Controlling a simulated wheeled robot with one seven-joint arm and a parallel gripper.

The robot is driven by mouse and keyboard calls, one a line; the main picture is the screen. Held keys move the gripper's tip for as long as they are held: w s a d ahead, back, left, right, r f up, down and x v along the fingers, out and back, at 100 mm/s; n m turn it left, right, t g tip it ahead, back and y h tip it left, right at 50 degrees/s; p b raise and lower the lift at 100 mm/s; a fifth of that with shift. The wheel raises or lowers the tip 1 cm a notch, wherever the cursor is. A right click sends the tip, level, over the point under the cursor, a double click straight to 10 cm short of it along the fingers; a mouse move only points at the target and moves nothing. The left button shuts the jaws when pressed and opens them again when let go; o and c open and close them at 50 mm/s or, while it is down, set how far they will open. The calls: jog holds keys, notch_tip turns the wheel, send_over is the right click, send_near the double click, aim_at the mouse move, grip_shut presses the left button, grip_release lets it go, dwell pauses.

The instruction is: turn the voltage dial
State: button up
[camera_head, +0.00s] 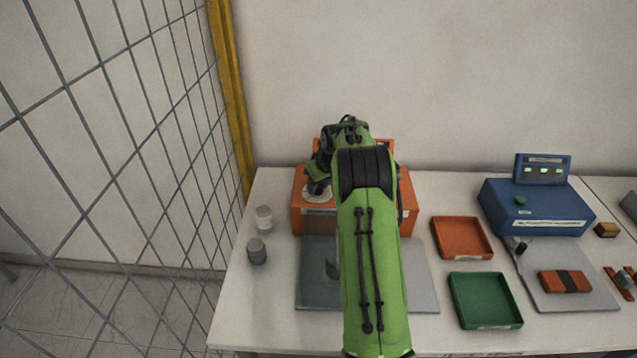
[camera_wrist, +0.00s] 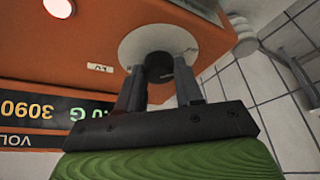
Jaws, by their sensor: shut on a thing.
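The voltage dial (camera_wrist: 158,62) is a dark knob on a round pale plate (camera_wrist: 145,38) on the front of an orange box, seen in the wrist view. My gripper (camera_wrist: 160,78) is shut on the knob, with one finger on each side of it. In the head view the orange box (camera_head: 408,200) stands at the back of the table, and my green arm covers much of it. The pale plate shows there at the left of my arm (camera_head: 318,195), and my gripper mostly hides the knob.
Two small cylinders (camera_head: 257,251) stand at the table's left. An orange tray (camera_head: 462,222) and a green tray (camera_head: 487,318) lie right of my arm. A blue device (camera_head: 535,207) is farther right. A wire mesh fence (camera_head: 120,130) borders the left side.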

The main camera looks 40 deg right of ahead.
dwell(0.4)
jog(key=o, duration=1)
jog(key=shift+o, duration=0.2)
jog(key=v, duration=1.5)
jog(key=shift+s+r+p, duration=0.2)
jog(key=shift+r+p, duration=0.15)
jog(key=shift+p, duration=0.05)
